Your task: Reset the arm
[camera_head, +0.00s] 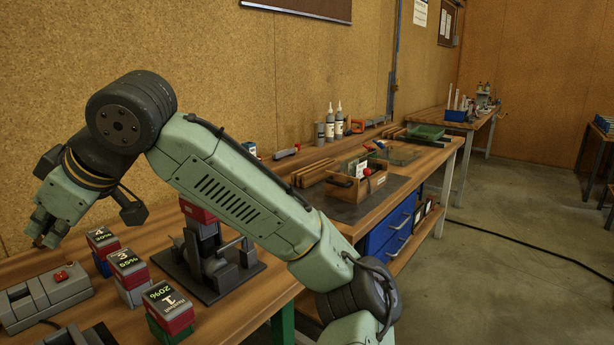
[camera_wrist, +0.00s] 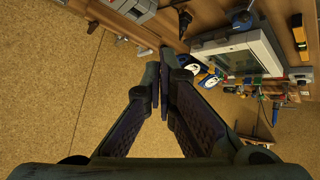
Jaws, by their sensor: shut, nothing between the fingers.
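My arm reaches over the workbench from the lower right in the head view and bends at a dark elbow-like joint. My gripper (camera_head: 42,241) hangs at the far left, above the bench's back edge near the wall. Its fingertips are small and dark there. In the wrist view, my gripper's two dark fingers (camera_wrist: 161,74) come together at the tips with nothing held between them. The wrist view looks along the tan wall, with the bench and its things along the top and right.
Labelled red-topped blocks (camera_head: 126,263) stand on the wooden bench, beside a grey box with a red button (camera_head: 61,276). A dark stand (camera_head: 213,275) is partly behind my arm. A wooden tray (camera_head: 345,191) and bottles (camera_head: 339,120) are farther back.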

